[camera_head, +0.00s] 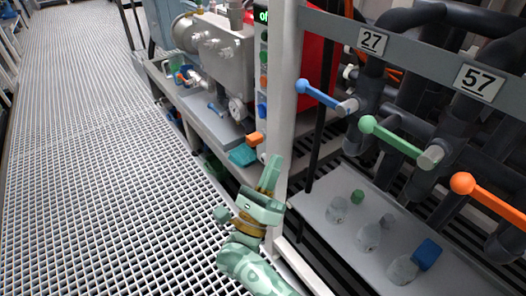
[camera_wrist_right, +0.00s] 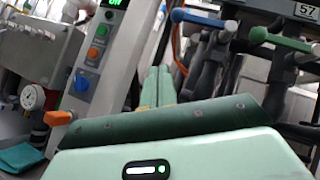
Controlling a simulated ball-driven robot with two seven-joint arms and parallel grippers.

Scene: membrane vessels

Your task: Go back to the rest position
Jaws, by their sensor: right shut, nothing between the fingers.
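My right gripper (camera_head: 271,174) is in the middle of the head view, its arm coming up from the bottom. Its green fingers are together with nothing between them. In the right wrist view the shut fingers (camera_wrist_right: 158,86) point up past the control post. The gripper appears in front of the light grey post (camera_head: 285,100); I cannot tell whether it touches it. My left gripper is not in view.
Valve handles in blue (camera_head: 316,94), green (camera_head: 390,137) and orange (camera_head: 487,199) stick out from dark pipes at right. Clear vessels (camera_head: 367,236) stand on a grey shelf below. A teal cloth (camera_head: 243,154) lies on the left bench. The grating floor (camera_head: 90,150) at left is clear.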

